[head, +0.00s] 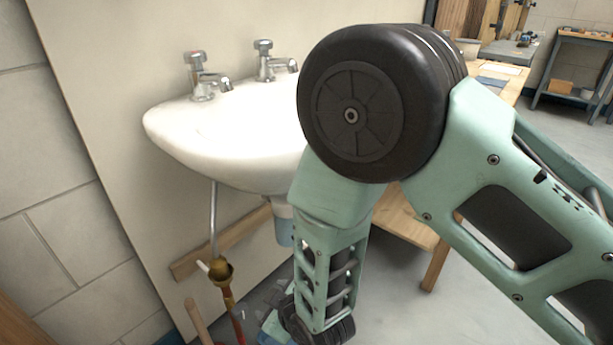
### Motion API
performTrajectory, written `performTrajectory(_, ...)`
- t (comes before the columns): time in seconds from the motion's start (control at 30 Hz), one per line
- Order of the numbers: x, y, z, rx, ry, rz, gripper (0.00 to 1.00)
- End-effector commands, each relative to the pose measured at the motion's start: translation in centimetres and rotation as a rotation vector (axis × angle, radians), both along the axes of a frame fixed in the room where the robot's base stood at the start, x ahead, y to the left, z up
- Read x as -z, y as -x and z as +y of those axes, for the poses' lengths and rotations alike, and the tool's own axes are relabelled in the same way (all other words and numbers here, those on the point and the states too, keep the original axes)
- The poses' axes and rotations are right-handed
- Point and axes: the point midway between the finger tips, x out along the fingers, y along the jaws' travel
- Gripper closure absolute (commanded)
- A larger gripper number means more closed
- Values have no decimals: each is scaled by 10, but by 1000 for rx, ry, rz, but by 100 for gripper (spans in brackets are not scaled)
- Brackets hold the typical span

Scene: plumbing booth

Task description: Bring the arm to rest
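My mint-green arm fills the middle and right of the head view, bent at a large black joint. Its upper link runs to the right edge. Its lower link points down to another black joint at the bottom edge. My gripper is not visible; the arm's end lies below the frame or is hidden. A white sink (225,135) with two chrome taps, a left one (204,78) and a right one (268,62), is mounted on a beige panel behind the arm. The elbow hides the sink's right part.
A pipe (214,215) drops from the sink to a brass fitting (221,272). A wooden batten (205,250) crosses the panel below the sink. A wooden bench (410,222) stands behind the arm. A shelf unit (572,65) stands far right, with open floor before it.

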Motion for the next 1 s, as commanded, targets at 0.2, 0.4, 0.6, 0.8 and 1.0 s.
performTrajectory(0.2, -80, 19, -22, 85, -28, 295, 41)
performTrajectory(0.4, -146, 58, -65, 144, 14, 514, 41)
performTrajectory(0.6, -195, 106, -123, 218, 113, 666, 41)
performTrajectory(0.8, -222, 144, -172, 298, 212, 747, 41)
performTrajectory(1.0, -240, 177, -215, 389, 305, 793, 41)
